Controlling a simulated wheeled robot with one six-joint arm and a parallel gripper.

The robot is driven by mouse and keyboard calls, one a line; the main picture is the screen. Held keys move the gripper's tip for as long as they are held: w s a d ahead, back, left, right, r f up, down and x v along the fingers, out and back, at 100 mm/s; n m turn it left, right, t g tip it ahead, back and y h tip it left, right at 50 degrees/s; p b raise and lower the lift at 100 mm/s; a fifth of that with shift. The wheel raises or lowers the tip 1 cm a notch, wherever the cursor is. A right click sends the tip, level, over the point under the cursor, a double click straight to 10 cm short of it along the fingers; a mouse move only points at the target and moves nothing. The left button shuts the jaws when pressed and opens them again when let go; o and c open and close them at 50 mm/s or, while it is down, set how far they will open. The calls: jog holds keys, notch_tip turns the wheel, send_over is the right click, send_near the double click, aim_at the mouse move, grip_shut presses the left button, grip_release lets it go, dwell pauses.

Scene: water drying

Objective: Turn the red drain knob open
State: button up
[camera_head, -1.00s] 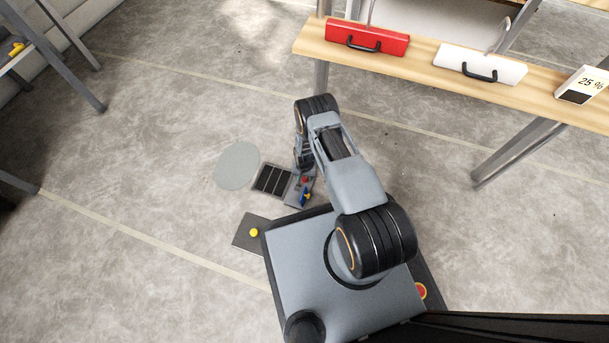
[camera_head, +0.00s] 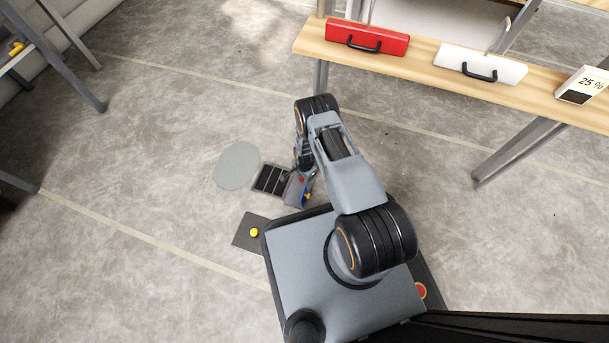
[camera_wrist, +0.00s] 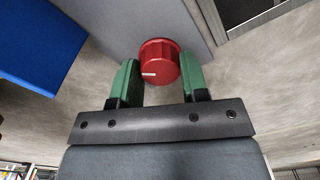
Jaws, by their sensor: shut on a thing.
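The red drain knob (camera_wrist: 159,62) is round and ribbed, with a white mark on its face towards the left. It sits on a grey panel (camera_wrist: 152,14) in the wrist view. My gripper (camera_wrist: 160,77) has its green fingers on either side of the knob and is shut on it. In the head view the knob (camera_head: 301,179) is a small red spot on the grey unit, partly hidden by my arm. My gripper is mostly hidden there behind the wrist.
A black drain grate (camera_head: 271,180) lies left of the knob's unit, with a pale round patch (camera_head: 237,166) beyond it. A blue part (camera_wrist: 42,42) is close at left in the wrist view. A dark plate with a yellow button (camera_head: 254,232) lies nearby. A wooden bench (camera_head: 430,64) stands at upper right.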

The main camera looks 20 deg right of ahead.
jog(key=m, duration=0.5)
jog(key=shift+s+d+m, duration=0.1)
jog(key=shift+m, duration=2.3)
jog(key=shift+s, duration=0.1)
jog(key=o, duration=0.9)
jog(key=shift+o, duration=0.2)
notch_tip(320, 180, up, 14)
jog(key=p, duration=0.6)
jog(key=shift+p, duration=0.3)
jog(key=shift+f, duration=0.15)
